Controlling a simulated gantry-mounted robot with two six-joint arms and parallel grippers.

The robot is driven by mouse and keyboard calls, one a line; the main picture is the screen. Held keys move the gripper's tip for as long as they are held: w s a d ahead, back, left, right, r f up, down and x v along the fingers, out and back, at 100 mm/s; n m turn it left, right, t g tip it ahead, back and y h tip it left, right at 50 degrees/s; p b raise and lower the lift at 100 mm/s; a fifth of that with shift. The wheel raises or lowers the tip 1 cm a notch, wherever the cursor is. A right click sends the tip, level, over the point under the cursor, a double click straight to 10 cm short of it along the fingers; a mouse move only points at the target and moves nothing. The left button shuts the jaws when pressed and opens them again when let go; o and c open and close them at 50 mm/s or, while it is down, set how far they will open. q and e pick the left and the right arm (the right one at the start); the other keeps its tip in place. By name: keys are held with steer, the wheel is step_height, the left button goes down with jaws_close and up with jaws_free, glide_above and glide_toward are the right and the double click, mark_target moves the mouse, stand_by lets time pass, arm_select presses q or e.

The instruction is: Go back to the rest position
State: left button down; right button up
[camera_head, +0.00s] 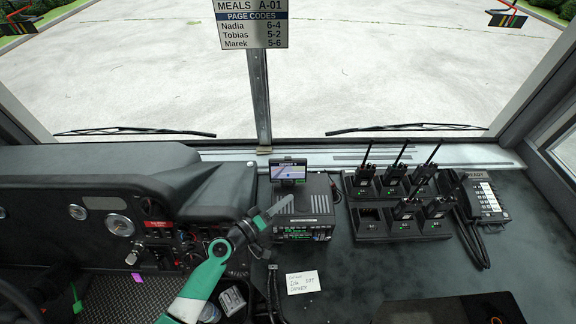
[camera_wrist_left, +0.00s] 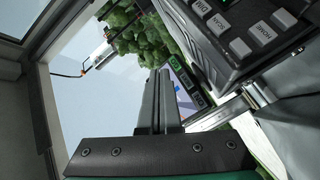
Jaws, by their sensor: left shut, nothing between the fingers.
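My left gripper (camera_head: 276,211) reaches in from the bottom of the head view on a green and white arm. Its fingers are shut and empty, pointing up and right in front of the black radio unit (camera_head: 318,209). In the left wrist view the shut fingers (camera_wrist_left: 158,100) stand close together, with the small screen (camera_wrist_left: 186,88) behind them and the buttoned radio front (camera_wrist_left: 245,35) at upper right. Whether the fingers touch the radio unit, I cannot tell. My right gripper is not in view.
A small lit display (camera_head: 288,171) stands on the radio unit. A charger rack (camera_head: 398,228) with several handheld radios is right of it, then a desk phone (camera_head: 483,200). A paper note (camera_head: 303,282) lies in front. The dashboard (camera_head: 95,195) rises at left. The counter at right is mostly clear.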

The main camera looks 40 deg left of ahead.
arm_select(q)
steer(key=shift+d, duration=0.1)
stand_by(0.4)
